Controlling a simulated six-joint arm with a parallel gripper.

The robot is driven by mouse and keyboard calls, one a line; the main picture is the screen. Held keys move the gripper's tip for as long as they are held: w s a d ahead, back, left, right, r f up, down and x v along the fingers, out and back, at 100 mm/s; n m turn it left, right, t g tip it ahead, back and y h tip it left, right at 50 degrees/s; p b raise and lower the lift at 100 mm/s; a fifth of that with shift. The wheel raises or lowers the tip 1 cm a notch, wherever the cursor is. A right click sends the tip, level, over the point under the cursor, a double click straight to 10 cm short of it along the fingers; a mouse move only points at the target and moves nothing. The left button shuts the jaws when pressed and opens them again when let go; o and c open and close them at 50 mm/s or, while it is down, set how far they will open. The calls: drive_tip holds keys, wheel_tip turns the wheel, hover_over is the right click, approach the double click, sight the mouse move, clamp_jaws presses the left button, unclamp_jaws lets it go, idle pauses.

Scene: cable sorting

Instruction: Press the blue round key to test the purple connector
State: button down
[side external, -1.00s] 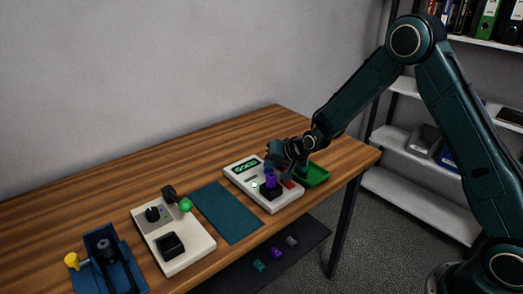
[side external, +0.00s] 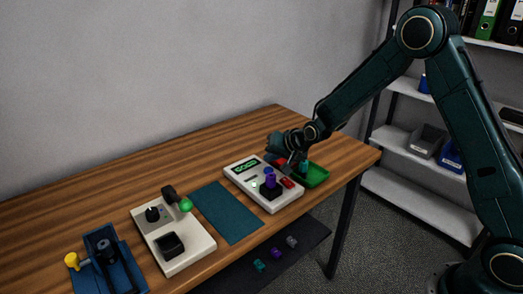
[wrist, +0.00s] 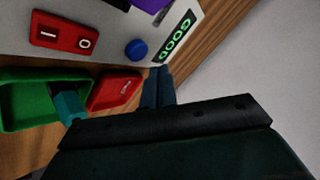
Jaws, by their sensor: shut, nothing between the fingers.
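The white tester (side external: 243,179) stands on the table with a purple connector (side external: 270,187) upright in its black socket. Its screen (wrist: 176,36) reads GOOD in green. The blue round key (wrist: 136,50) sits between the screen and the red rocker switch (wrist: 64,37). My gripper (wrist: 158,70) is shut and empty. In the wrist view its fingertips are beside the key, with a gap between them. In the side view my gripper (side external: 290,163) hangs above the tester's back right edge. The purple connector is mostly cut off in the wrist view.
A green tray (wrist: 18,82) holding a teal connector (wrist: 68,106) and a red tray (wrist: 117,90) stand by the tester. A teal mat (side external: 227,212), a second white device (side external: 190,252) and a blue fixture (side external: 125,275) stand left. The table behind is clear.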

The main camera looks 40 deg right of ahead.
sight(271, 171)
drive_tip(key=shift+r, duration=1.95)
drive_tip(key=s+r+n+g, duration=0.2)
drive_tip(key=s+r+n, duration=0.2)
drive_tip(key=s+r, duration=1.25)
drive_tip(key=s+n+g+h, duration=0.1)
drive_tip(key=s+n, duration=0.2)
drive_tip(key=s, duration=2)
drive_tip(key=shift+a+f+n+g, duration=0.2)
drive_tip(key=shift+f+n+g, duration=0.1)
drive_tip(key=shift+n, duration=0.1)
